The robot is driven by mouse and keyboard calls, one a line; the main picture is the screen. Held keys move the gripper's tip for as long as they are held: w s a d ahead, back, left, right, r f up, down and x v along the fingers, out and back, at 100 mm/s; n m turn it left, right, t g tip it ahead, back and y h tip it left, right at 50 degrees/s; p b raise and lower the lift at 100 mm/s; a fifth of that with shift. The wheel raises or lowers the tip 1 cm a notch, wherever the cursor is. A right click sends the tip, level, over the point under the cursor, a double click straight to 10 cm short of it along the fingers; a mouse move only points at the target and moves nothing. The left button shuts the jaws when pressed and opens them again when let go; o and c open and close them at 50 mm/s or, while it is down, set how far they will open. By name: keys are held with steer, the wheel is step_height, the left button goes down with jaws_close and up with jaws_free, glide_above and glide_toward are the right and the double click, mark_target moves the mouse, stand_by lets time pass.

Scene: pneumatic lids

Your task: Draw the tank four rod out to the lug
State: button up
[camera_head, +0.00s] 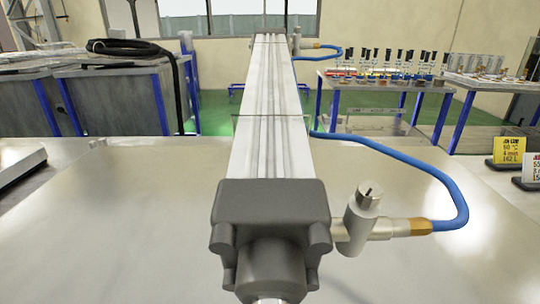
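A long pale-grey pneumatic cylinder (270,120) runs from the near centre of the camera_head view toward the back. Its dark grey end cap (270,210) faces me. A small bright metal piece (268,299), perhaps the rod end, shows just below the cap's nose and is cut off by the bottom edge. I cannot tell how far it stands out or whether this is tank four's cylinder. No lug can be made out. My gripper is not in view, so its hold on anything is hidden.
A metal valve fitting (366,215) with a blue hose (440,178) juts out right of the cap. A broad flat metal surface (110,230) lies below the cylinder. A yellow sign (508,150) stands at right. Grey tanks (115,98) and a table of parts (395,84) stand behind.

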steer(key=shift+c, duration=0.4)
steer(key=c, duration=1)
